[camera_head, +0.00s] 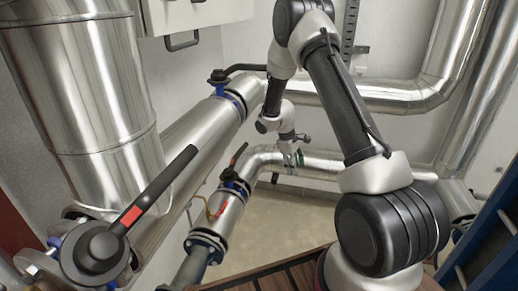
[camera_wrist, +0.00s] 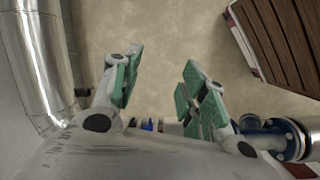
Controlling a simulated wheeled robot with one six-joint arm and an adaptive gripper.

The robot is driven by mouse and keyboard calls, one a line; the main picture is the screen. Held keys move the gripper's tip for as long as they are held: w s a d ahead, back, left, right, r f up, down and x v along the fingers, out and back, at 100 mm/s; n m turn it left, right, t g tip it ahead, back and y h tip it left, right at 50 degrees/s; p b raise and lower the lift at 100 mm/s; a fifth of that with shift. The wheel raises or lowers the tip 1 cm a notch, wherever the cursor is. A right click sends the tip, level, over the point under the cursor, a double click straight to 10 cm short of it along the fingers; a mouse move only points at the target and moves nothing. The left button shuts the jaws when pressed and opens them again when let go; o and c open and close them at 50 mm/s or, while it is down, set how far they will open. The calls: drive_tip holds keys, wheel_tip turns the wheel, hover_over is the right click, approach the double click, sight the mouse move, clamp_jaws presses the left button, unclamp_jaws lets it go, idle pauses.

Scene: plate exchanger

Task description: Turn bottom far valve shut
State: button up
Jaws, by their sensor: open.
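On the lower pipe, a valve with a blue collar and a short black lever (camera_head: 236,160) shows left of my gripper in the head view. I cannot tell for sure that it is the bottom far valve. My gripper (camera_head: 293,158) is at the far end of my arm, over or beside the lower silver pipe (camera_head: 325,163). In the wrist view my gripper (camera_wrist: 160,90) is open, its green-padded fingers spread with pale floor showing between them. Small blue and dark parts (camera_wrist: 148,125) show low between the fingers, partly hidden; I cannot tell what they are.
A large valve with a long black, red-banded lever (camera_head: 150,195) is at the near left. Another black-levered valve (camera_head: 225,78) sits on the upper pipe. A blue flange (camera_wrist: 285,138) is right of my gripper. A slatted wooden platform (camera_wrist: 285,45) stands upper right; open floor lies between.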

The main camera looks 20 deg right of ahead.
sight(237, 158)
drive_tip(key=w+a+f+n+t+y, duration=0.1)
drive_tip(key=w+a+f, duration=0.2)
drive_tip(key=f, duration=0.4)
drive_tip(key=w+a+f+n+t+y, duration=0.1)
drive_tip(key=w+a+f, duration=0.2)
drive_tip(key=f, duration=0.4)
drive_tip(key=w+a+f+n+t+y, duration=0.1)
drive_tip(key=w+a+f, duration=0.15)
drive_tip(key=f, duration=0.45)
drive_tip(key=w+a+f+n+t+y, duration=0.1)
drive_tip(key=w+a+f+n+t, duration=0.3)
drive_tip(key=w, duration=0.5)
drive_tip(key=w+d+r+n+t, duration=0.1)
drive_tip(key=w+r+n+t, duration=0.5)
drive_tip(key=w+r+t, duration=0.65)
drive_tip(key=shift+g+y, duration=0.3)
drive_tip(key=shift+g, duration=0.65)
drive_tip(key=w, duration=0.5)
drive_tip(key=shift+w+a+r, duration=0.1)
drive_tip(key=shift+w+a, duration=0.2)
drive_tip(key=shift+a, duration=0.05)
drive_tip(key=shift+c, duration=0.3)
clamp_jaws()
